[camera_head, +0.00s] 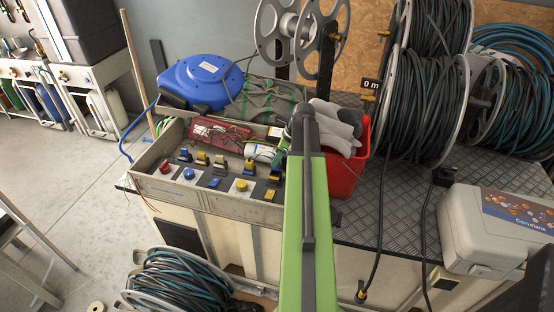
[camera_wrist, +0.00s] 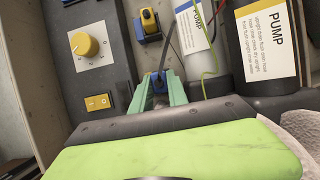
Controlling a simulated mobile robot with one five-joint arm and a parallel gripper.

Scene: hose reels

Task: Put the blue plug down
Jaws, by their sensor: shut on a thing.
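My gripper (camera_wrist: 160,88) shows in the wrist view with its pale green fingers shut on a small blue plug (camera_wrist: 158,78). A dark cable runs up from the plug. The plug is over the shallow grey crate (camera_wrist: 32,110) with the controls; I cannot tell whether it touches anything below. In the head view my green arm hides the gripper's fingers and the held plug. The crate (camera_head: 262,213) stands on the bench, left of my arm.
The panel in the crate holds a yellow knob (camera_head: 241,185), a yellow switch (camera_wrist: 98,102) and several blue and yellow connectors. Bottles labelled PUMP (camera_wrist: 270,45) lie close by. A red bin (camera_head: 352,172) stands right of my arm. A blue reel (camera_head: 200,82) is behind the crate.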

